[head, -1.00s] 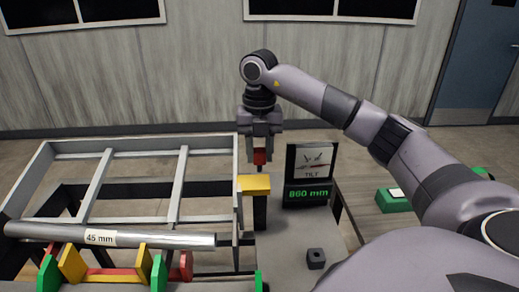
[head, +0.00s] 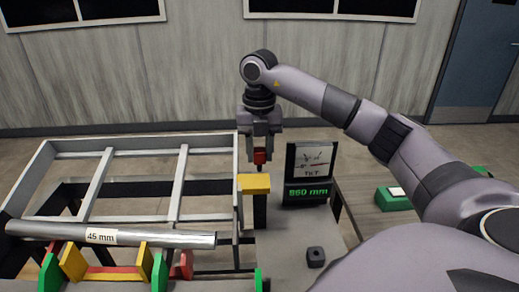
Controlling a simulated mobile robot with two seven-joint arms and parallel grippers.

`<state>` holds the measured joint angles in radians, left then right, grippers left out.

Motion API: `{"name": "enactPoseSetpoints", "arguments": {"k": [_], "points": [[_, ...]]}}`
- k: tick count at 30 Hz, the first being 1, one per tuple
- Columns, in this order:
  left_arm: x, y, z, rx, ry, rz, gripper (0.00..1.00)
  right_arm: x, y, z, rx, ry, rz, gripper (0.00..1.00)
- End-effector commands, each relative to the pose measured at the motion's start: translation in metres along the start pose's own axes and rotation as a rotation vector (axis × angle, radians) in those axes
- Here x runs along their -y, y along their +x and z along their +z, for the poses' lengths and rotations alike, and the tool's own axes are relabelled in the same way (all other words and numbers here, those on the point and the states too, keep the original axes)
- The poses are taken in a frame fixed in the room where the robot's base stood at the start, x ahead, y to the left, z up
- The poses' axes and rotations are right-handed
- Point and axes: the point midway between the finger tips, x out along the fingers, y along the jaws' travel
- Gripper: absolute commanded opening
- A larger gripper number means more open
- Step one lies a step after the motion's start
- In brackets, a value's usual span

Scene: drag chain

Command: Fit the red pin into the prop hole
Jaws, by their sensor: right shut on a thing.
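My right gripper (head: 260,150) points down and is shut on the red pin (head: 260,157). The pin's red head shows between the fingers, with a thin shank below it. The pin hangs just above or behind the yellow-topped prop (head: 254,184), which stands on a dark post. I cannot see the prop hole, and I cannot tell whether the pin's tip touches the prop. My left gripper is not in view.
A steel bar labelled 45 mm (head: 150,236) lies across green and yellow supports beside a grey frame (head: 112,151). A tilt gauge reading 860 mm (head: 310,172) stands right of the prop. A small dark block (head: 316,257) sits on the grey table.

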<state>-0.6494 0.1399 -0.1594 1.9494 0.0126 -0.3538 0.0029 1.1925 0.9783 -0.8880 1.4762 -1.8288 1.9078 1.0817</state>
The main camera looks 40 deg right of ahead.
Motion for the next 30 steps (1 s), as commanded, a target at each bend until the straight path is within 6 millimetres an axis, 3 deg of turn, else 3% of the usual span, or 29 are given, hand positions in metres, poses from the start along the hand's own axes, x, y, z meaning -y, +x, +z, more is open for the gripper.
{"name": "enactPoseSetpoints", "arguments": {"k": [30], "points": [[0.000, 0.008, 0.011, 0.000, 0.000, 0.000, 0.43, 0.000, 0.026, 0.000, 0.000, 0.000, 0.000, 0.00]]}}
